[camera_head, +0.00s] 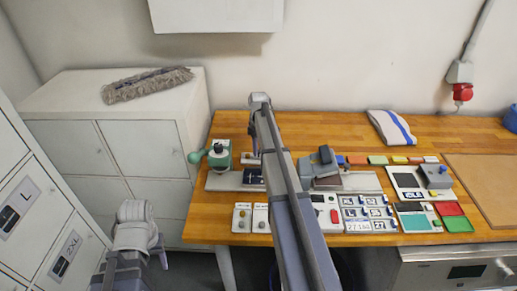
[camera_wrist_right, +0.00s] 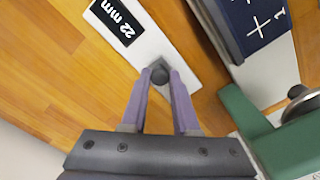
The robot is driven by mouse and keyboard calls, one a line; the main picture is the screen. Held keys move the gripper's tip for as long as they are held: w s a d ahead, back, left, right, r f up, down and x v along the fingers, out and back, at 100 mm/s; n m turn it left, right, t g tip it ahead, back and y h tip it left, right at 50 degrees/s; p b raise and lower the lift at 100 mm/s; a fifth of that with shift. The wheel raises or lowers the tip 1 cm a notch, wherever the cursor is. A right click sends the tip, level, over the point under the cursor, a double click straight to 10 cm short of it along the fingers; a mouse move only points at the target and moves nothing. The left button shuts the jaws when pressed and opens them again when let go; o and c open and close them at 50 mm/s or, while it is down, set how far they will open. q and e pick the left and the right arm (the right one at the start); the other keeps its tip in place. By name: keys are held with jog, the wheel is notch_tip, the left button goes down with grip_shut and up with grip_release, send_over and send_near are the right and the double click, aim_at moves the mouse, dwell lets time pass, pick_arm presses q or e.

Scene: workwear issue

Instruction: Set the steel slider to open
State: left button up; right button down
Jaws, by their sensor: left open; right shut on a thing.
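A small dark grey knob (camera_wrist_right: 159,71) stands on a pale plate labelled "22 mm" (camera_wrist_right: 128,35) in the right wrist view. My right gripper (camera_wrist_right: 161,80) is shut on this knob, its purple-grey fingertips on either side of it. In the head view my right arm reaches across the bench, and its gripper (camera_head: 253,152) is down near the bench's left part, by a green device. The arm hides part of the bench, and I cannot read there which part is the steel slider. My left gripper (camera_head: 150,257) is low at the left, open and empty, away from the bench.
A green device with a round knob (camera_head: 218,154) stands close left of my right gripper. A dark blue block with white marks (camera_wrist_right: 252,22) is close by in the wrist view. Several panels and trays fill the bench's middle and right. Grey lockers (camera_head: 112,133) stand left.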

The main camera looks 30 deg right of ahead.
jog(key=shift+d, duration=0.1)
jog(key=shift+s+d, duration=0.75)
jog(key=shift+d, duration=0.35)
jog(key=c, duration=1.1)
grip_release()
jog(key=o, duration=0.4)
jog(key=shift+o, duration=0.2)
notch_tip(320, 180, up, 8)
jog(key=p, duration=0.8)
jog(key=shift+f, duration=0.15)
